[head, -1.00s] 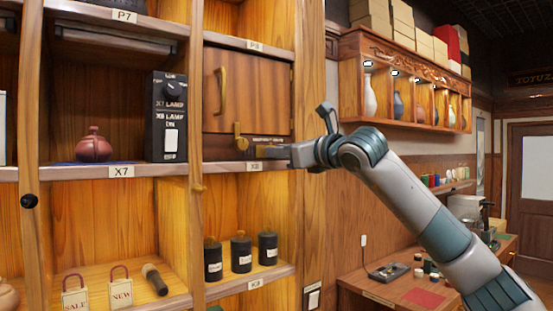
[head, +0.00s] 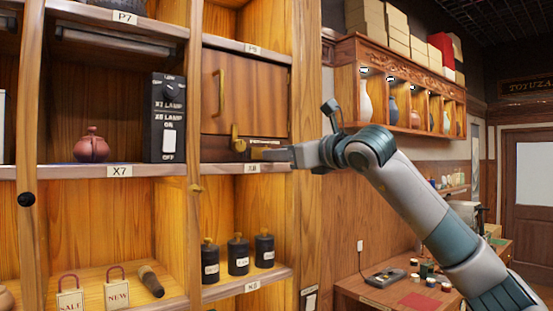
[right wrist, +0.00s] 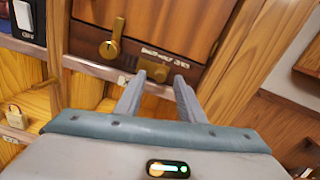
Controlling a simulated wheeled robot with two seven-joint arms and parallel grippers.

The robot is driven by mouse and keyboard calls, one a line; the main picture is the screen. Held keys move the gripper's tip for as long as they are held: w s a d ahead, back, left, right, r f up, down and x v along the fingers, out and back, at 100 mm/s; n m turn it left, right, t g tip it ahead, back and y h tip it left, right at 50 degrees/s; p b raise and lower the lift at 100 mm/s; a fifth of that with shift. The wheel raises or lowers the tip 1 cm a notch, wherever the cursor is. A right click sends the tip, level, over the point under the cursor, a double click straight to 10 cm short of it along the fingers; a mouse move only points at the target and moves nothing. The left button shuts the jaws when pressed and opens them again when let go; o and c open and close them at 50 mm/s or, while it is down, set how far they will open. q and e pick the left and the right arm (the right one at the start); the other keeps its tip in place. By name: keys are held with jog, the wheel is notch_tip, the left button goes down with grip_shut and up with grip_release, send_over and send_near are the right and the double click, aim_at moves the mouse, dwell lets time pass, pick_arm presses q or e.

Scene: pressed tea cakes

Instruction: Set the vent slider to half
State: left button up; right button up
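A wooden cabinet door (head: 243,93) with a brass handle and a brass latch (head: 235,139) stands closed in the shelf bay. A small brass knob shows under the door, below a printed label; I take it for the vent slider (right wrist: 155,69). Its exact position along its track is too small to read. My right gripper (head: 272,153) reaches in from the right at the shelf edge. In the right wrist view my right gripper (right wrist: 152,82) has its two fingers apart, with the knob beyond and between the tips. I cannot tell whether they touch it. My left gripper is not in view.
Several dark canisters (head: 238,255) stand on the shelf below. A wooden post (head: 314,190) borders the bay on the right.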

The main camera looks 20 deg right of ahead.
jog(key=b+v, duration=0.6)
jog(key=v, duration=0.8)
jog(key=shift+s+d, duration=0.2)
jog(key=shift+s, duration=0.15)
